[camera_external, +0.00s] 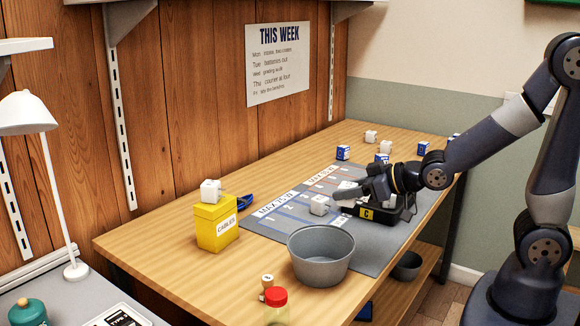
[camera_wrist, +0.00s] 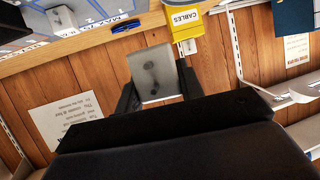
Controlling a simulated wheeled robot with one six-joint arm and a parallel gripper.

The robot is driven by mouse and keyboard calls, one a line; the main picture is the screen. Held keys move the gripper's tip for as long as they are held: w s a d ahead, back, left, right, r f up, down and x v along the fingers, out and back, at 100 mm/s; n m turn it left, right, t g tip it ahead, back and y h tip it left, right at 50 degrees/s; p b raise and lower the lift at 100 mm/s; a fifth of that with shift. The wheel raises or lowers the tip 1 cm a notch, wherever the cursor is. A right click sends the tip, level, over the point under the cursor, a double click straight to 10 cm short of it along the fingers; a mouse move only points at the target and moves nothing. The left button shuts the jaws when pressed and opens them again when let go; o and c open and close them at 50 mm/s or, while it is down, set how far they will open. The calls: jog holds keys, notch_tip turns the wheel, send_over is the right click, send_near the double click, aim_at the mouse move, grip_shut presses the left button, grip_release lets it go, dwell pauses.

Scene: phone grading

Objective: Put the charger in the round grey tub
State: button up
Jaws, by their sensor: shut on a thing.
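My gripper (camera_external: 366,188) is over the far right part of the mat, near a black tray marked C (camera_external: 367,212). In the wrist view its two dark fingers (camera_wrist: 157,88) are shut on a pale block-shaped charger (camera_wrist: 155,66) with dark spots on its face. In the external view the held charger (camera_external: 347,186) shows as a white shape at the fingertips, partly hidden. The round grey tub (camera_external: 321,272) stands at the table's front edge, nearer the camera than my gripper and apart from it. Its visible inside looks empty.
Another white block (camera_external: 320,205) sits on the mat (camera_external: 262,222) just behind the tub. A yellow CABLES box (camera_external: 215,232) with a white block on top stands left. A red-lidded jar (camera_external: 277,305) is in front. Several white and blue blocks are at the back.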

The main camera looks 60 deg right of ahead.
jog(key=s+a+r+n+y, duration=0.1)
jog(key=a+r+n+y, duration=0.1)
jog(key=a+r, duration=0.35)
notch_tip(320, 180, down, 10)
jog(key=a+b, duration=0.1)
jog(key=shift+s+a+f+g+b, duration=0.2)
jog(key=shift+a+f+g+b, duration=0.05)
jog(key=shift+a+g+b, duration=0.1)
jog(key=shift+f+b, duration=0.65)
jog(key=shift+b, duration=0.15)
jog(key=o, duration=1)
jog(key=shift+r, duration=0.1)
jog(key=p+v, duration=0.1)
jog(key=v, duration=0.3)
jog(key=p+v, duration=0.1)
jog(key=v, duration=0.3)
jog(key=r+p+v, duration=0.1)
jog(key=v, duration=0.3)
